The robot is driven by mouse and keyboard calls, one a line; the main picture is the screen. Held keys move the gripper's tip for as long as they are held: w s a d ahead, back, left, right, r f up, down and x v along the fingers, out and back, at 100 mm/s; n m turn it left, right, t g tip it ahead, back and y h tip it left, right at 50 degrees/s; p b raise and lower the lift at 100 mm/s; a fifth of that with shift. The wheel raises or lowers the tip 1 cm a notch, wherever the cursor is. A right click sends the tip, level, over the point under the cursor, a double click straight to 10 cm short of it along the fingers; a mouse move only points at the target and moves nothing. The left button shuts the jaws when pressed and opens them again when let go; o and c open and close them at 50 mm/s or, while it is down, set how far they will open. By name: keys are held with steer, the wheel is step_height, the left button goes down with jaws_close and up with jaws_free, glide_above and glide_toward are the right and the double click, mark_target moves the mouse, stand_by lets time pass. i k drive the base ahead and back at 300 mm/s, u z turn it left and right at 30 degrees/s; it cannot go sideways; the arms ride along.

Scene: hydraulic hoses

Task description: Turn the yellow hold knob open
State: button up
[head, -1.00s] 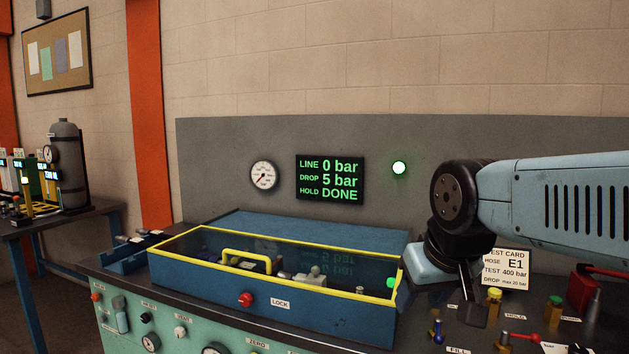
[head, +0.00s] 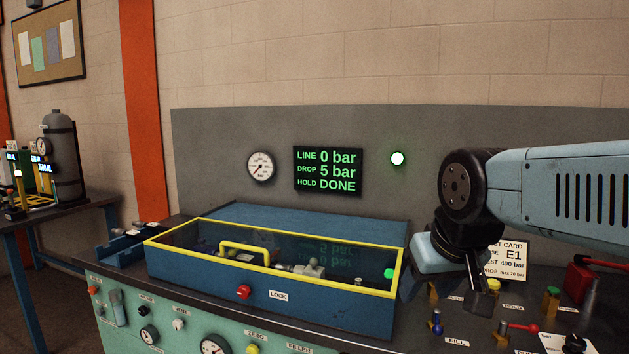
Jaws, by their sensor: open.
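The yellow hold knob (head: 493,286) stands on the bench to the right of the blue case, by the HOLD label (head: 513,307). My gripper (head: 474,297) points down just left of the knob in the picture and overlaps its left edge. Whether it touches the knob cannot be told. The gap between the fingers is hard to see from this side, but the gripper is open and nothing shows in it. The display (head: 328,171) reads LINE 0 bar, DROP 5 bar, HOLD DONE. The knob's turn position is not clear.
The blue case (head: 320,314) with yellow-rimmed lid is shut, left of my gripper. The test card (head: 513,258) stands behind. A green lamp (head: 397,158) is lit.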

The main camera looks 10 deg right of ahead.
mark_target(493, 284)
steer(key=z, duration=1.6)
steer(key=k, duration=0.65)
steer(key=i, duration=1.1)
steer(key=u, duration=0.3)
